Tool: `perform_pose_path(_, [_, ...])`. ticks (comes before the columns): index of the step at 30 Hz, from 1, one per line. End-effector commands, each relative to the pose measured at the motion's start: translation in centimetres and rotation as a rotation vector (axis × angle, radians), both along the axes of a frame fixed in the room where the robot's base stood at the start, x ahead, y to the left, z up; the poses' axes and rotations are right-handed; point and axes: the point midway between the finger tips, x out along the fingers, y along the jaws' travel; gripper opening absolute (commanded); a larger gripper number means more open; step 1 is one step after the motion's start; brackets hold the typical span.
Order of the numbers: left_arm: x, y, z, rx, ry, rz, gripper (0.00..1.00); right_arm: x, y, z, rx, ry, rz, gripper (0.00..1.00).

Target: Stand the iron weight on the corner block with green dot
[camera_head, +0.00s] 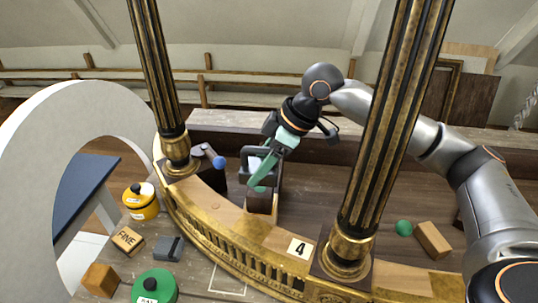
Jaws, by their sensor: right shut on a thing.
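My right gripper (258,175), with mint-green fingers, reaches down behind the gilt rail near the middle of the head view. It is shut on a dark grey piece (248,158), which looks like the iron weight; the fingers hide much of it. Just below the fingertips is a reddish-brown block (259,203) with a small green spot on its top, which looks like the corner block with green dot. I cannot tell whether the held piece touches the block. My left gripper is not in view.
Gilt columns (160,85) (385,130) stand left and right of the gripper. A green ball (404,228) and a wooden block (433,240) lie at right. At front left are a yellow canister (141,201), a FINE block (128,240), a grey piece (168,248) and a green canister (155,288).

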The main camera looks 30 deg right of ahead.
Motion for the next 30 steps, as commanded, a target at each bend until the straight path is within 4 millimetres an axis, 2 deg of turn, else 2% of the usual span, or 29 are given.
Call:
perform_pose_path(7, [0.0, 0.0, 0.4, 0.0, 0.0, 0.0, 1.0, 0.1, 0.1, -2.6, 0.003, -0.005, 0.0, 0.0])
perform_pose_path(17, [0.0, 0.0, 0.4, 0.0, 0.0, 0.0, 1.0, 0.1, 0.1, -2.8, 0.004, -0.008, 0.0, 0.0])
perform_pose_path(18, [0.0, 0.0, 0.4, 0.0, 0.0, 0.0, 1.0, 0.0, 0.1, -3.2, 0.0, 0.001, 0.0, 0.71])
perform_pose_path(26, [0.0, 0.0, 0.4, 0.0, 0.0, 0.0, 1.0, 0.0, 0.0, -3.2, 0.0, 0.001, 0.0, 1.0])
perform_pose_path(30, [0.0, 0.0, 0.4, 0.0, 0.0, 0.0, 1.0, 0.0, 0.1, -3.2, 0.0, 0.001, 0.0, 1.0])
